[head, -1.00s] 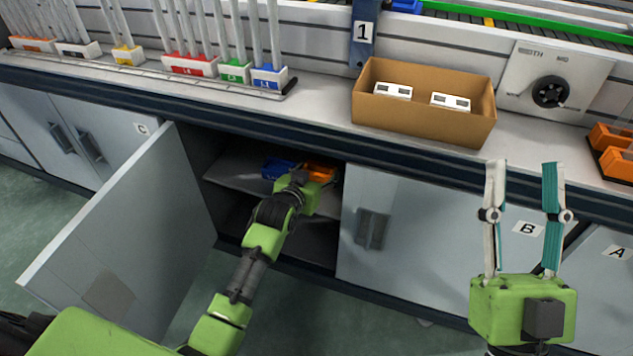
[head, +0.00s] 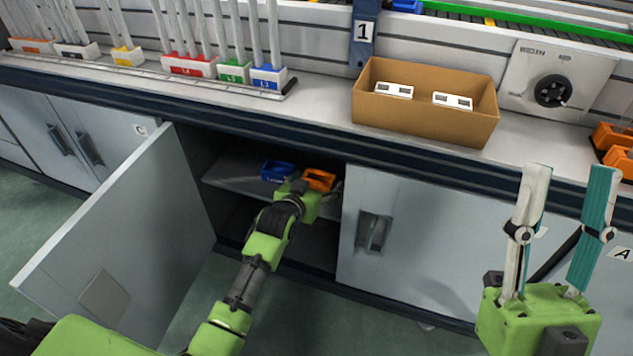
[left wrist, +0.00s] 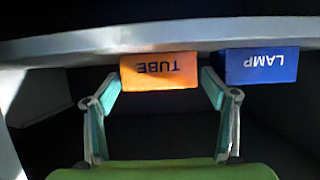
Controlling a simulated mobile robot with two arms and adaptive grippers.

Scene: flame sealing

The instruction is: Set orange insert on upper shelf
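The orange insert (head: 319,179), labelled TUBE in the left wrist view (left wrist: 159,72), stands on the upper shelf (head: 232,178) inside the open cabinet. A blue insert (head: 277,171), labelled LAMP, stands beside it on the same shelf. My left gripper (left wrist: 160,76) is open in front of the orange insert. Its fingertips are on either side of the insert's front, with small gaps; in the head view the wrist hides them. My right gripper (head: 571,171) is open and empty in front of the bench at the right.
The open cabinet door (head: 120,245) stands left of my left arm. A cardboard box (head: 425,122) with two white parts, a dial panel (head: 553,88) and coloured tube racks (head: 190,67) are on the bench. Orange bins (head: 613,148) are at the far right.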

